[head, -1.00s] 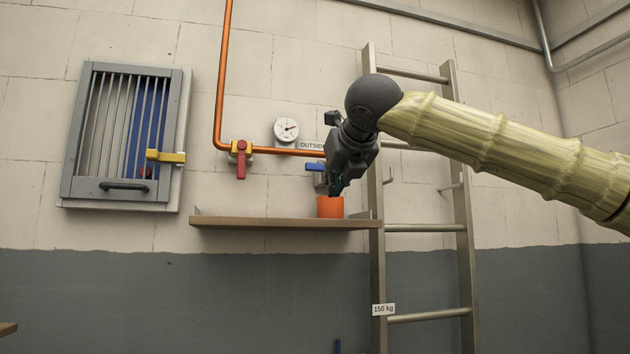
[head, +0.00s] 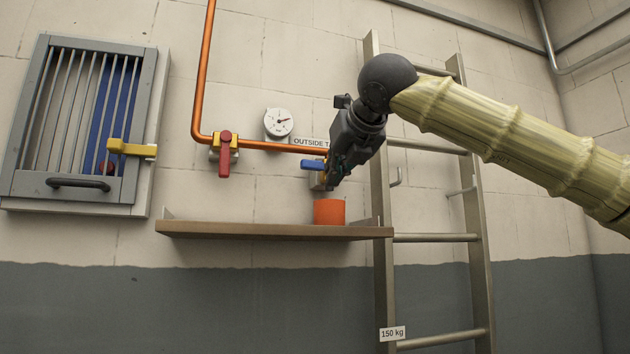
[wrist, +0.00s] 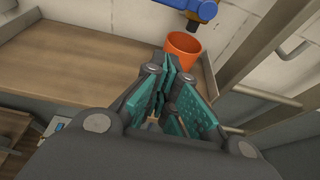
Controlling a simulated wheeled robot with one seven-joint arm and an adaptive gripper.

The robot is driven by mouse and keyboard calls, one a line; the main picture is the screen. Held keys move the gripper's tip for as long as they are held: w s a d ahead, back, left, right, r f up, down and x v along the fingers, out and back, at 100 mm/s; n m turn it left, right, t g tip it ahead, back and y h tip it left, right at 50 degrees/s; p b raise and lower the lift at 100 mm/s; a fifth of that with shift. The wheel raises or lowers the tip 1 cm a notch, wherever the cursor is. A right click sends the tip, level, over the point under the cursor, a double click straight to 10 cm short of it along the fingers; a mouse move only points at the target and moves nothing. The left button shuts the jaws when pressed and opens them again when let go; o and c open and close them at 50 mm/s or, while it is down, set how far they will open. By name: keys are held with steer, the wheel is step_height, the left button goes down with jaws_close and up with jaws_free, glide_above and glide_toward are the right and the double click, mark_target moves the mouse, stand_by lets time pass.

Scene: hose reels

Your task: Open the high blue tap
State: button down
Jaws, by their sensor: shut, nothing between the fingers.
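The blue tap (head: 313,164) is on the wall at the right end of the orange pipe, under the "OUTSIDE TAP" sign. Its blue lever lies level and points left in the head view. The blue tap (wrist: 201,9) also shows at the top of the wrist view, with a dark spout below it. My gripper (head: 331,186) is shut and empty, pointing down in front of the tap's right part, which it hides. In the wrist view my gripper (wrist: 172,68) shows its teal pads closed together, apart from the blue lever.
An orange cup (head: 329,212) stands on the wooden shelf (head: 260,230) below the tap. A red-handled valve (head: 225,155) and a gauge (head: 278,123) are to the left. A metal ladder (head: 378,262) stands close on the right. A barred window (head: 28,186) is at far left.

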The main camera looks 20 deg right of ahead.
mark_target(320, 166)
steer(key=p+x, duration=0.1)
steer(key=x, duration=0.2)
steer(key=a+p+x, duration=0.1)
steer(key=x, duration=0.3)
steer(key=p+x, duration=0.2)
steer(key=x, duration=0.1)
steer(key=shift+w+a+r, duration=0.15)
steer(key=shift+w+a, duration=0.15)
steer(key=shift+w, duration=0.05)
step_height(320, 166, up, 4)
steer(key=shift+s+f+p, duration=0.15)
steer(key=shift+p, duration=0.8)
steer(key=shift+d, duration=0.15)
